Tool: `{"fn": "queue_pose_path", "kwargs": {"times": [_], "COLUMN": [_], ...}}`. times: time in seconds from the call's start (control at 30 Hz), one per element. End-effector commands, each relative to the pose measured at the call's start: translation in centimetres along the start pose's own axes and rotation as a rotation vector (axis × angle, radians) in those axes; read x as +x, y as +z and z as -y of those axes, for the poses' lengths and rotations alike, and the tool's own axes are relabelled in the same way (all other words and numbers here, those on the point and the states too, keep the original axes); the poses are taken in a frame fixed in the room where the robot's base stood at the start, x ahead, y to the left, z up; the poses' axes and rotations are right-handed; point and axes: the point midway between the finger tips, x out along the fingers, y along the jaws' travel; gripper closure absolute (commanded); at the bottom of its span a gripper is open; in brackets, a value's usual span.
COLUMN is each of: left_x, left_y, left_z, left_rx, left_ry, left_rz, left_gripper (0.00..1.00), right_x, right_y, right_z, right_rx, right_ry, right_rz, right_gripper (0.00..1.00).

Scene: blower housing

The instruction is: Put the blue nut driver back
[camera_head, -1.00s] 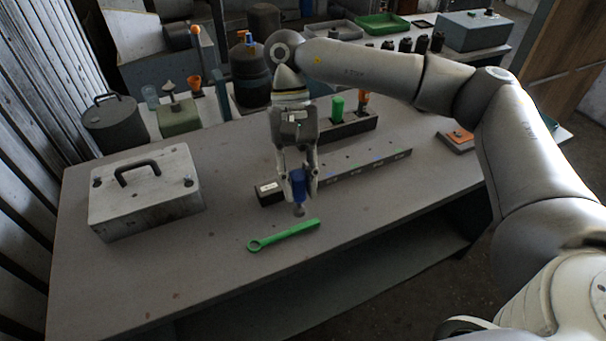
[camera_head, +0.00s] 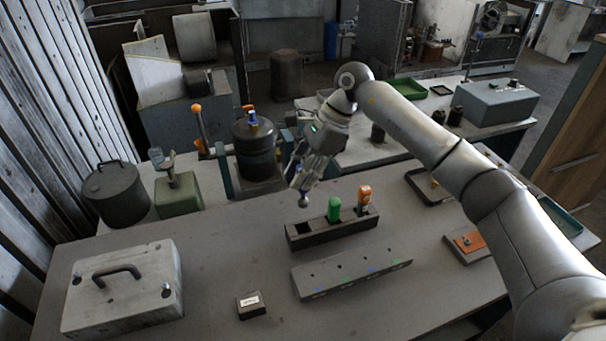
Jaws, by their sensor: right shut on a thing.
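My right gripper (camera_head: 304,182) is shut on the blue nut driver (camera_head: 303,200) and holds it in the air, slightly tilted. Its grey socket end points down; its handle is mostly hidden between the fingers. Below it, on the table, stands a dark tool rack (camera_head: 345,231). The rack's left slot (camera_head: 303,230) looks empty, and the socket end is above it and apart from it. A green-handled driver (camera_head: 334,210) and an orange-handled one (camera_head: 364,194) stand upright in the rack's other slots. My left gripper is not in view.
A grey bar with holes and coloured marks (camera_head: 350,273) lies in front of the rack. A small labelled block (camera_head: 251,306) and a grey case with a handle (camera_head: 122,290) stand to the left. An orange-topped tray (camera_head: 468,243) is at the right.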

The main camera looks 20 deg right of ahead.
Motion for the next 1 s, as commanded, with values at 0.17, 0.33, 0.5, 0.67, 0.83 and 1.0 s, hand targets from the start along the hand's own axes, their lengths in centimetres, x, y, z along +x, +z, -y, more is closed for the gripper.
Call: {"fn": "queue_pose_path", "kwargs": {"times": [0.17, 0.33, 0.5, 0.67, 0.83, 1.0], "left_x": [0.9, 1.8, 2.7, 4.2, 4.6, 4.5], "left_y": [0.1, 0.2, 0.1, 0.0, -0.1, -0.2], "left_z": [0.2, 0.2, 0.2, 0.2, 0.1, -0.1], "left_rx": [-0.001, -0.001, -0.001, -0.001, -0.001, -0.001], "left_ry": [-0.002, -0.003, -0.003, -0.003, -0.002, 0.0], "left_rz": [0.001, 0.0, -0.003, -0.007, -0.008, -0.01], "left_gripper": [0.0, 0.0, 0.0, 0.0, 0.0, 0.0], "right_x": [1.5, 3.2, 5.0, 6.5, 7.0, 6.9], "right_y": [-0.7, -1.6, -2.6, -3.4, -3.6, -3.5], "right_z": [-0.1, -0.1, -0.1, -0.1, -0.1, -0.1], "right_rx": [-0.002, -0.002, -0.003, -0.005, -0.005, -0.004], "right_ry": [0.002, 0.002, 0.003, 0.001, 0.001, 0.001], "right_rz": [0.0, 0.001, 0.0, 0.0, 0.0, 0.0], "right_gripper": [1.0, 1.0, 1.0, 1.0, 1.0, 1.0]}}
